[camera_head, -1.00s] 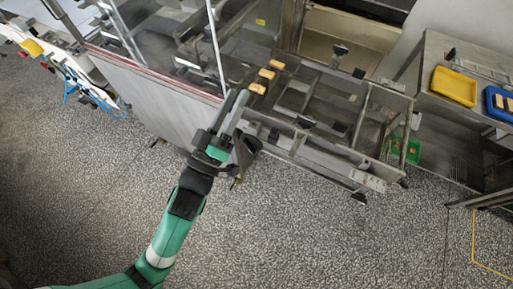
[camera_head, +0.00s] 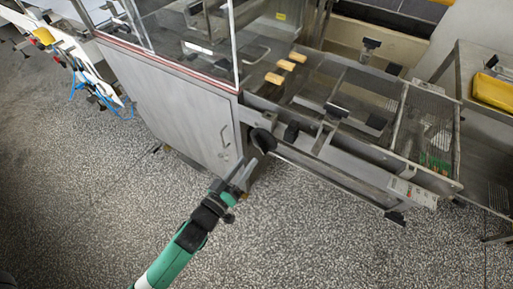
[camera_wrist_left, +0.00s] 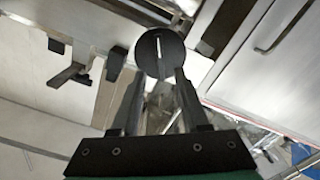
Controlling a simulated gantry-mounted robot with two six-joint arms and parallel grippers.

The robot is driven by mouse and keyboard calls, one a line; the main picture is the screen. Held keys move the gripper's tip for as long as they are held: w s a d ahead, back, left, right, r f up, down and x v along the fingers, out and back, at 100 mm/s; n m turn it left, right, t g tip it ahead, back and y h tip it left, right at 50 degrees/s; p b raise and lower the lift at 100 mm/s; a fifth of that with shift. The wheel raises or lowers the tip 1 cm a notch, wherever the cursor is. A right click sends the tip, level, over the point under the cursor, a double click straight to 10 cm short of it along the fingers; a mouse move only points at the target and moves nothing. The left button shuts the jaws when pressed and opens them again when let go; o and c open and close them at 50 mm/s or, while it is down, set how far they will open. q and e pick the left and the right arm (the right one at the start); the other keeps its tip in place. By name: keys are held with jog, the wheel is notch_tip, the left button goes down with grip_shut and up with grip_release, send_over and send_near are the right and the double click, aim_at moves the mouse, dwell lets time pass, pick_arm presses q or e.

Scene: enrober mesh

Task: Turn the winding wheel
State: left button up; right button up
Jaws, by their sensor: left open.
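The winding wheel appears to be the black round disc (camera_head: 263,140) on the near side of the machine, at the corner beside the cabinet. In the left wrist view it is a dark disc (camera_wrist_left: 160,50) with a pale slot, just beyond the fingertips. My left gripper (camera_head: 244,172) is open and empty, just below and left of the disc in the head view. In the left wrist view its two fingers (camera_wrist_left: 159,75) stand apart, with the disc's lower edge between their tips. I cannot tell whether they touch it. My right gripper is not in view.
The mesh conveyor frame (camera_head: 340,130) runs right from the clear-walled cabinet (camera_head: 175,105). Several tan bars (camera_head: 285,66) lie on the mesh. A yellow tray (camera_head: 495,92) is on the right-hand table. The speckled floor in front is clear.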

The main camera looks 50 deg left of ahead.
aim_at(259, 146)
pick_arm(q)
jog(key=x, duration=0.6)
jog(key=shift+w, duration=0.3)
jog(key=shift+c, duration=0.3)
grip_shut()
